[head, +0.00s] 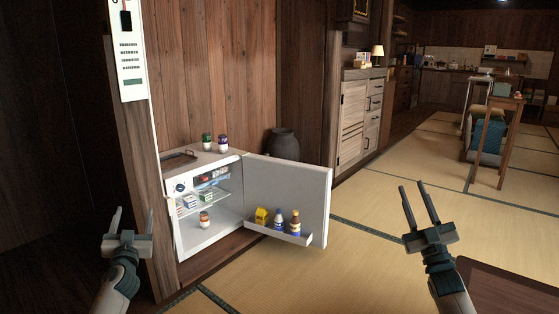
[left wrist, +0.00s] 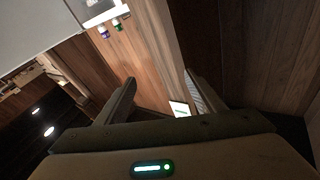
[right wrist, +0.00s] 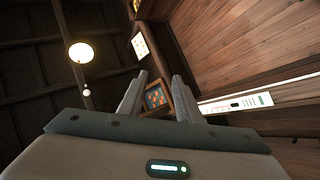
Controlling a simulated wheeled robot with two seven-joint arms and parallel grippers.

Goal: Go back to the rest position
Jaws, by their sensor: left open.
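My left gripper (head: 131,220) is raised at the lower left of the head view, in front of the wooden post. Its two fingers are apart with nothing between them, and they also show apart in the left wrist view (left wrist: 159,97). My right gripper (head: 419,205) is raised at the lower right, over the tatami. Its fingers are apart and empty, and they also show in the right wrist view (right wrist: 160,95). Both grippers point upward and touch nothing that I can see.
A small white fridge (head: 208,236) stands by the wall with its door (head: 290,194) open to the right. A bottle (head: 295,222) and other items sit on its door shelf. A brown table corner (head: 505,290) is at lower right. Open tatami (head: 370,255) lies between.

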